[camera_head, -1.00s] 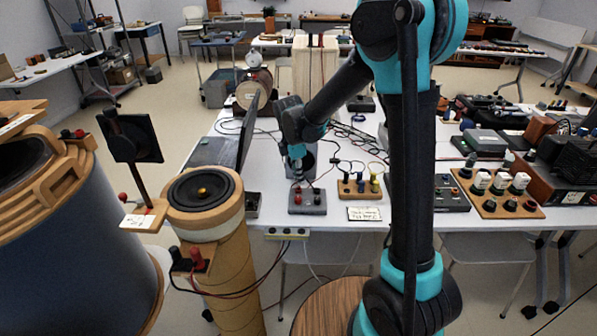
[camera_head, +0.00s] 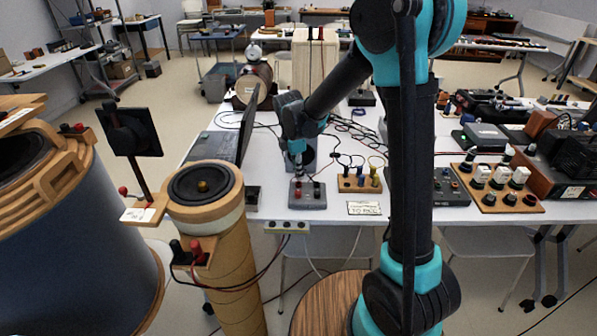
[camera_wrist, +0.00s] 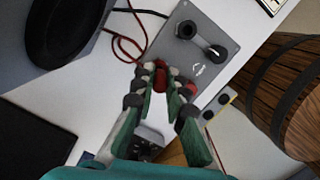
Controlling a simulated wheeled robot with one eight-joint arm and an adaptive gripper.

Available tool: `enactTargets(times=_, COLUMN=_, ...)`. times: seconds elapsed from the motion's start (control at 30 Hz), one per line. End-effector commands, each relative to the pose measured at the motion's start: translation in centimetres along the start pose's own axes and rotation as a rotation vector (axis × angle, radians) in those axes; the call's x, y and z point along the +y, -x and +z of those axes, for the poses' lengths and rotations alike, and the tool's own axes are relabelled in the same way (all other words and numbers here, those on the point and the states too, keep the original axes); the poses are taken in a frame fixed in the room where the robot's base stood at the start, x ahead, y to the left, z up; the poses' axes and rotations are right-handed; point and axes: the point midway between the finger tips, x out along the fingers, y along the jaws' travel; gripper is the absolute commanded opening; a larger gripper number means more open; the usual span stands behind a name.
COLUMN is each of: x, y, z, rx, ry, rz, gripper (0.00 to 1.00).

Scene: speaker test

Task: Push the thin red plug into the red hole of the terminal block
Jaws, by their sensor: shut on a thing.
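My gripper (camera_head: 299,166) is over the back left part of a small grey box (camera_head: 308,201), which appears to be the terminal block, near the table's front edge. In the wrist view, my gripper (camera_wrist: 162,80) is shut on a red piece, the red plug (camera_wrist: 160,68). The fingertips are at the box's edge. The grey box (camera_wrist: 205,28) shows a round black socket (camera_wrist: 187,30) and a black knob-like fitting (camera_wrist: 217,52). I cannot tell whether the plug touches the box.
A wooden block with several coloured posts (camera_head: 359,183) stands right of the box, with a label card (camera_head: 364,208) in front. Red and black leads lie on the table. A laptop (camera_head: 232,138) is on the left.

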Motion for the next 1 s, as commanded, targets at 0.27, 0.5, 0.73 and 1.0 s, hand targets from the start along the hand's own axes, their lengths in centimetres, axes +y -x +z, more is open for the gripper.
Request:
enactTargets(times=0.27, x=-0.02, y=-0.01, z=0.00, rx=0.000, ry=0.000, rz=0.000, gripper=0.00)
enactTargets(times=0.5, x=-0.01, y=-0.01, z=0.00, rx=0.000, ry=0.000, rz=0.000, gripper=0.00)
enactTargets(times=0.73, x=0.00, y=-0.14, z=-0.01, rx=0.000, ry=0.000, rz=0.000, gripper=0.00)
enactTargets(times=1.0, x=-0.01, y=-0.57, z=-0.06, rx=0.000, ry=0.000, rz=0.000, gripper=0.00)
